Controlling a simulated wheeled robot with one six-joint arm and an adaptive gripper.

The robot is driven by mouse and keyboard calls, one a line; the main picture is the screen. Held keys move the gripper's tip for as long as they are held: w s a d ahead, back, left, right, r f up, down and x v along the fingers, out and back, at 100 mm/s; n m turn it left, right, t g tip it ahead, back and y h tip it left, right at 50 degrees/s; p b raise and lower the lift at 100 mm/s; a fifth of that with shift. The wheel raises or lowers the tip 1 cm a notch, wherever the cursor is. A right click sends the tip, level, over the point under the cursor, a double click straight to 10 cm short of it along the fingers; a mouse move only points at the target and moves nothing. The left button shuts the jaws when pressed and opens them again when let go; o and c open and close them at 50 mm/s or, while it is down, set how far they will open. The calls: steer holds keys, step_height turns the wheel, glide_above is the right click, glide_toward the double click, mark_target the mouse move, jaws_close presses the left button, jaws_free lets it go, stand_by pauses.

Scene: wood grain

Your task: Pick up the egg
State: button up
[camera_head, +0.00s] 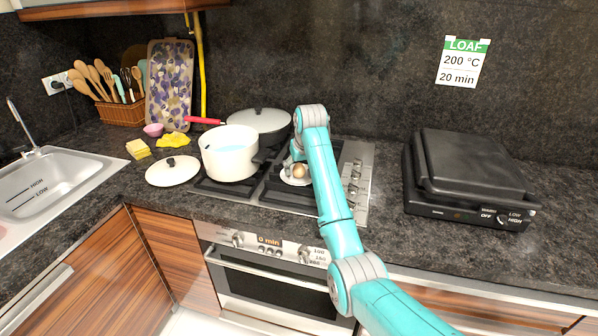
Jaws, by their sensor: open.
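A brown egg (299,171) sits on a small white dish (291,181) on the front part of the stovetop. My teal arm reaches over the stove from the lower right. My gripper (291,163) points down just left of the egg and over the dish. It is open, and its fingers are small and partly hidden by the arm. I cannot tell whether a finger touches the egg.
A white pot (228,160) with bluish liquid stands close on the left, and a lidded pan (259,122) with a red handle is behind. A white lid (174,171) lies on the counter. A black grill (469,175) stands right of the stove (356,160).

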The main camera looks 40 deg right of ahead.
steer(key=shift+w+d+f, duration=0.1)
steer(key=shift+w+f, duration=0.15)
steer(key=shift+f, duration=0.3)
steer(key=c, duration=1.2)
